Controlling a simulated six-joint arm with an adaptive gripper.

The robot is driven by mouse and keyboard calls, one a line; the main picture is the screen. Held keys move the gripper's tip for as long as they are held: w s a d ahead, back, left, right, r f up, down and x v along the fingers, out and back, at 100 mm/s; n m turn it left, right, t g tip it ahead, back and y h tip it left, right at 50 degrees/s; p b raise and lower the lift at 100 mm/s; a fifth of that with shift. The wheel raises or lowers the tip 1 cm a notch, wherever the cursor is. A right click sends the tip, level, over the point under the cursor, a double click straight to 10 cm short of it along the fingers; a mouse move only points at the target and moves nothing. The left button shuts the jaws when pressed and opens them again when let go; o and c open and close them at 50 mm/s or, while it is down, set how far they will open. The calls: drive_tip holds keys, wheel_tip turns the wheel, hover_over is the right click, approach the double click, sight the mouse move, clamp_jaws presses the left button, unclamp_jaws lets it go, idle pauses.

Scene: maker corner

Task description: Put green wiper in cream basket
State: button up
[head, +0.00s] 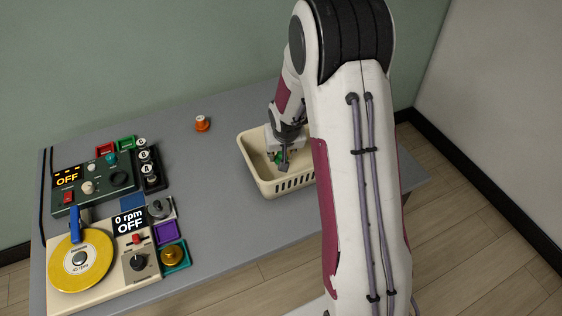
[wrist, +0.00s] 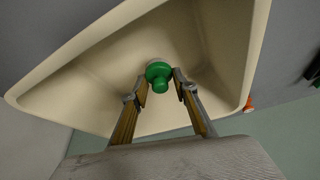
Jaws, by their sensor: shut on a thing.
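The green wiper (wrist: 159,72) is held between the fingertips of my gripper (wrist: 160,84) in the wrist view. In the head view my gripper (head: 281,158) is over the cream basket (head: 250,148), with its fingers inside the rim outline, and only a bit of green shows there. The basket also fills much of the wrist view (wrist: 90,60), behind the wiper. I cannot tell whether the wiper touches the basket floor. My arm hides the basket's right end in the head view.
An orange knob-like piece (head: 202,123) stands behind and left of the basket. A turntable with a yellow disc (head: 95,262), a control box (head: 105,182) and several small coloured trays fill the left of the grey table (head: 215,215). The table between them and the basket is clear.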

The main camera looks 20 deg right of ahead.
drive_tip(key=shift+f, duration=0.1)
drive_tip(key=shift+f, duration=1.75)
drive_tip(key=shift+f, duration=0.15)
drive_tip(key=o, duration=1.2)
drive_tip(key=shift+s+r, duration=0.15)
drive_tip(key=shift+r, duration=0.55)
drive_tip(key=shift+v, duration=5.45)
drive_tip(key=shift+s+a, duration=0.1)
drive_tip(key=shift+s, duration=0.05)
